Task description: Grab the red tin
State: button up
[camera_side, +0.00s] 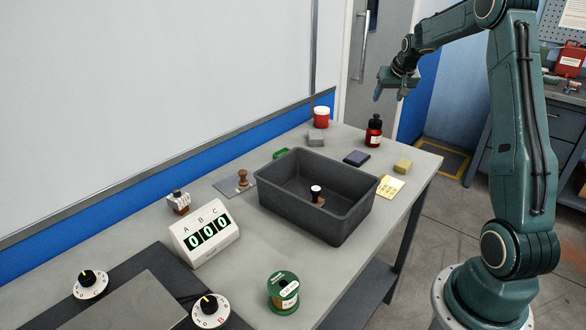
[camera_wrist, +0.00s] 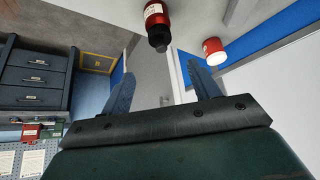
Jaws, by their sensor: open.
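The red tin (camera_side: 321,117) has a white lid and a pale label. It stands upright at the far end of the grey table, near the wall in the side view. In the wrist view the red tin (camera_wrist: 214,52) shows at the upper right, beyond the right finger. My gripper (camera_side: 388,92) is open and empty, up in the air right of the tin and clear of the table. In the wrist view its two fingers (camera_wrist: 163,92) stand wide apart with nothing between them.
A dark red bottle with a black cap (camera_side: 373,131) stands right of the tin; it also shows in the wrist view (camera_wrist: 156,22). A grey block (camera_side: 316,139) lies just in front of the tin. A grey bin (camera_side: 345,217) holds a stamp. A dark pad (camera_side: 356,158) lies near the bottle.

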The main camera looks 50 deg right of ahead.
aim_at(377, 115)
jog(key=shift+x, duration=4.35)
jog(key=shift+x, duration=2.6)
jog(key=shift+w+r, duration=0.1)
jog(key=shift+c, duration=0.2)
grip_shut()
jog(key=shift+r, duration=0.15)
notch_tip(377, 115, up, 20)
